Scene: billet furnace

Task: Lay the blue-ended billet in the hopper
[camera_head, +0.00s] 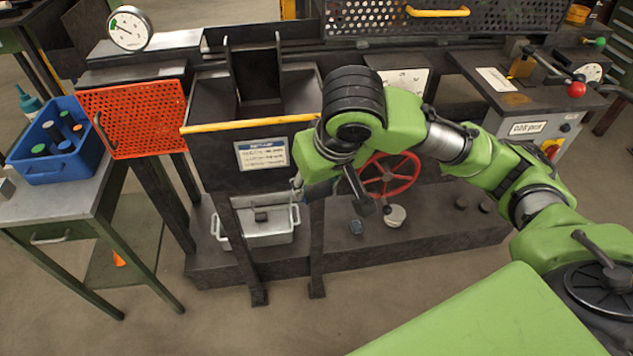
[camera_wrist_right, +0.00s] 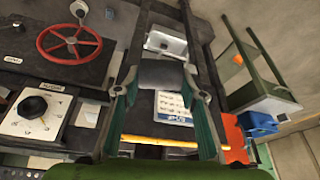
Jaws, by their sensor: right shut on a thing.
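My right gripper (camera_head: 340,185) hangs just right of the black hopper (camera_head: 215,160), in front of its right side. In the right wrist view its two teal fingers (camera_wrist_right: 163,92) are shut on a dark grey piece (camera_wrist_right: 162,73) lying across between them. Its end colour does not show, so I cannot tell which billet it is. The hopper has a yellow front bar and a white label. My left gripper is out of view.
An orange perforated panel (camera_head: 135,115) stands between crate and hopper. A grey metal tray (camera_head: 255,235) sits below the hopper. A red handwheel (camera_head: 390,175) is behind and right of my gripper. A gauge (camera_head: 130,28) stands at the back left.

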